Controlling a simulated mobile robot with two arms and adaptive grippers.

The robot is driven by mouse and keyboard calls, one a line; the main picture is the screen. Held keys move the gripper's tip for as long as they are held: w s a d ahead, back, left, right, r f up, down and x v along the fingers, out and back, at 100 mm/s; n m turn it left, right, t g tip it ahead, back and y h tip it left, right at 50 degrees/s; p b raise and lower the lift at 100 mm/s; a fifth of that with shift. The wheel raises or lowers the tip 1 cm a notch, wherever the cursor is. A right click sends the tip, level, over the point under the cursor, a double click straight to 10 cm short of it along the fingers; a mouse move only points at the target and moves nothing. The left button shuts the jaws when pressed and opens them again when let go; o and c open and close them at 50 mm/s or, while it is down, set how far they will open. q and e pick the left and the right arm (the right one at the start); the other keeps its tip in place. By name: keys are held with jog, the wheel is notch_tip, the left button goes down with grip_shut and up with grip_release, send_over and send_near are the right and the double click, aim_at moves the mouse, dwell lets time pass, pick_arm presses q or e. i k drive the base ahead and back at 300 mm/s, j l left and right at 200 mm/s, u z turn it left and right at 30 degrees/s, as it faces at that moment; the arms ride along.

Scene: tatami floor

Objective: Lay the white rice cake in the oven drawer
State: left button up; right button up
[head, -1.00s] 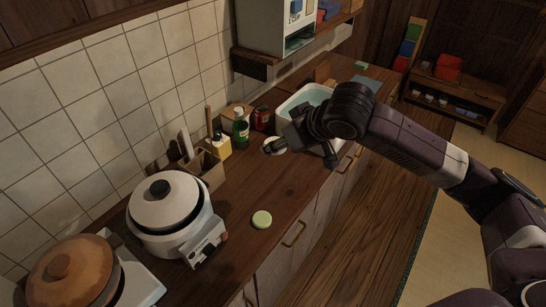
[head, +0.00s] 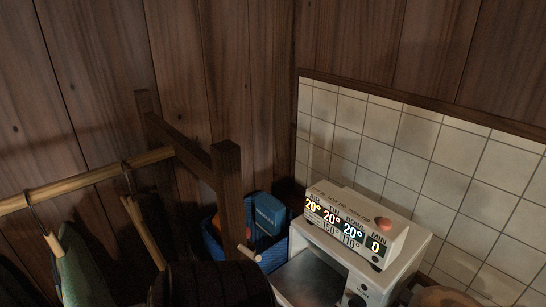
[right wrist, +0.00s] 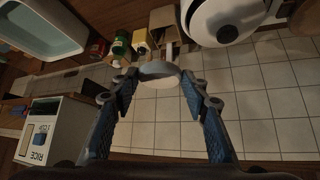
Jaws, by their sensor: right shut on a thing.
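The white rice cake (right wrist: 160,74) is held between the fingertips of my right gripper (right wrist: 158,84) in the right wrist view, with tiles behind it. The right gripper is not in the head view. The white oven (head: 400,262) stands at the lower right of the head view, with a lit display on top. A grey panel or opening (head: 312,278) shows on its front; I cannot tell whether this is the drawer or whether it is open. My left gripper is not in view.
A blue basket (head: 272,258) with things in it stands left of the oven. A wooden rack with a pole (head: 90,180) stands at the left. The right wrist view shows a white cooker (right wrist: 222,22), a green bottle (right wrist: 120,46), a sink (right wrist: 40,28) and a rice dispenser (right wrist: 50,128).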

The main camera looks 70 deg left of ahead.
aim_at(284, 284)
jog(key=k+l+u, duration=0.2)
jog(key=u, duration=2.25)
